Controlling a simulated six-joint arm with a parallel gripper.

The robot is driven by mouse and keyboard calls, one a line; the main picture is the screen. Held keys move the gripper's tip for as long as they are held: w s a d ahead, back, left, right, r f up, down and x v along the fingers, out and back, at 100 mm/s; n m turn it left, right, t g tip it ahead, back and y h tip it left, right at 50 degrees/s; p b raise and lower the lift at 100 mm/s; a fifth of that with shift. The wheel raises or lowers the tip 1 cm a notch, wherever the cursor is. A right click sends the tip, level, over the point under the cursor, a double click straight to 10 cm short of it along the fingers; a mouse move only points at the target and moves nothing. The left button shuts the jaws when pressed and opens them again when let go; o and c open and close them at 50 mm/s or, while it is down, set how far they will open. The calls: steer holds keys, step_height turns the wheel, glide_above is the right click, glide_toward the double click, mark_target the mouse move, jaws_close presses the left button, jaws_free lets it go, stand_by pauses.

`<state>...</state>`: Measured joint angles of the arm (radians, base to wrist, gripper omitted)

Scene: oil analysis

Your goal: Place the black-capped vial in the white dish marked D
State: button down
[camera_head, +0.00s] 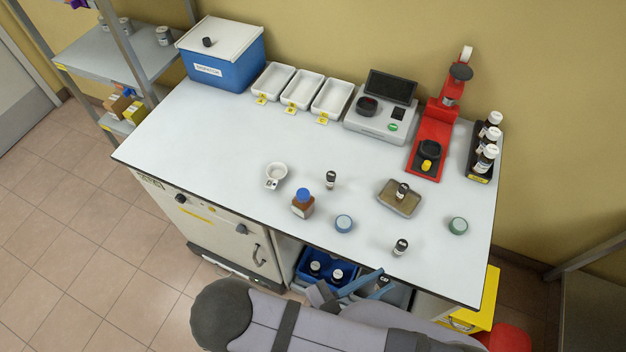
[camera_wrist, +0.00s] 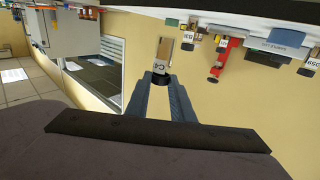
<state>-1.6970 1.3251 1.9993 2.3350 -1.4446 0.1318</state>
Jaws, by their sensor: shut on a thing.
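In the wrist view my gripper (camera_wrist: 162,84) is shut on the black cap of a small vial (camera_wrist: 165,56). The vial's pale label carries dark marks, and its body extends past the fingertips. In the head view my blue-grey fingers (camera_head: 350,287) are low, in front of the table's front edge; the held vial is hard to make out there. A small round white dish (camera_head: 276,169) with a white tag stands on the table, left of centre; its letter is too small to read. My gripper is below and to the right of it in that view, well apart.
Other black-capped vials stand at centre (camera_head: 331,181), on a grey tray (camera_head: 386,203) and near the front (camera_head: 400,247). A blue-capped brown bottle (camera_head: 303,207) is close to the dish. White trays (camera_head: 331,97), a scale (camera_head: 378,127) and a red press (camera_head: 428,152) stand behind.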

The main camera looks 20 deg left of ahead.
steer(key=w+a+r+n+t+y+b, duration=0.1)
steer(key=w+a+n+t+y, duration=0.25)
steer(key=w, duration=0.85)
steer(key=w+d+m+g+h+b, duration=0.1)
steer(key=w+d+m+g+h, duration=0.25)
steer(key=d, duration=0.35)
steer(key=w+d+m+g+h+b, duration=0.1)
steer(key=w+d+m+g+h, duration=0.25)
steer(key=d, duration=0.45)
steer(key=w+a+r+n+t+y+b, duration=0.3)
steer(key=w+a+r+n+y, duration=0.15)
steer(key=w+a, duration=0.45)
steer(key=w+a+r+n+t+y+b, duration=0.3)
steer(key=w+a+r+n+t+y, duration=0.25)
steer(key=a, duration=0.45)
steer(key=w+a+r+g+y+b, duration=0.1)
steer(key=w+a+r+y, duration=0.15)
steer(key=a, duration=0.35)
steer(key=n+y+b, duration=0.2)
steer(key=n+y, duration=0.1)
steer(key=y, duration=0.2)
glide_above(273, 168)
steer(key=s+d, duration=0.3)
steer(key=shift+g, duration=0.4)
steer(key=shift+s+a+f, duration=0.1)
steer(key=shift+a+f, duration=0.05)
steer(key=shift+f, duration=4.1)
steer(key=shift+s+a+f, duration=0.1)
steer(key=shift+f, duration=4.1)
